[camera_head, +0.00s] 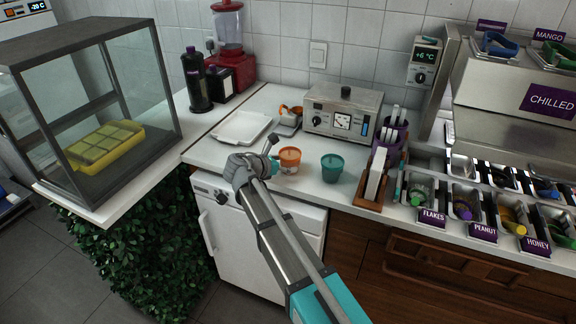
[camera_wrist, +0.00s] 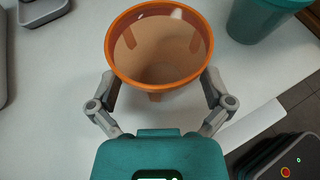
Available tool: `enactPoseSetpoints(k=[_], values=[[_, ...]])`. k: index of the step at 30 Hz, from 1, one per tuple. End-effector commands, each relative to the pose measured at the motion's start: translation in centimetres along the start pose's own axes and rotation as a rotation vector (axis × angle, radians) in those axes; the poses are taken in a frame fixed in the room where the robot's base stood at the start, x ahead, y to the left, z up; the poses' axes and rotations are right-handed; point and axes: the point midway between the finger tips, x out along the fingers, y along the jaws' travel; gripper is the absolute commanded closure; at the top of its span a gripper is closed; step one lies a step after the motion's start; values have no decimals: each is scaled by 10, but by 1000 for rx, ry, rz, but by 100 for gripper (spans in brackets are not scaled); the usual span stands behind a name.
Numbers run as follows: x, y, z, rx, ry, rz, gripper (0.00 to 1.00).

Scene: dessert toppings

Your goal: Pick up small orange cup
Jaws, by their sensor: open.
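The small orange cup (camera_head: 289,157) stands upright on the white counter, left of a teal cup (camera_head: 332,167). In the wrist view the orange cup (camera_wrist: 160,50) shows from above with an orange rim and a pale, empty-looking inside. My gripper (camera_head: 272,166) is beside the orange cup at the counter's front edge. In the wrist view my gripper (camera_wrist: 160,92) is open, with one finger on each side of the cup's near part. The fingertips are partly hidden by the cup, and I cannot tell whether they touch it.
The teal cup (camera_wrist: 265,18) stands close on the right. A white tray (camera_head: 240,127) and a small scale (camera_head: 288,128) lie behind on the left. A metal machine (camera_head: 343,113) stands behind. A wooden holder (camera_head: 373,186) and topping bins are to the right.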

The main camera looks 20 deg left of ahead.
Motion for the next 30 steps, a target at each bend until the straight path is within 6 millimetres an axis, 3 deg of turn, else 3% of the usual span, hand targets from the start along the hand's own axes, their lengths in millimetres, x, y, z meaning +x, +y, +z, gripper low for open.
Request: enactPoseSetpoints(k=[6, 23, 24, 30], values=[[20, 0, -1, 0, 0, -1, 0], [21, -1, 0, 1, 0, -1, 0], [21, -1, 0, 1, 0, -1, 2], [21, -1, 1, 1, 0, -2, 39]])
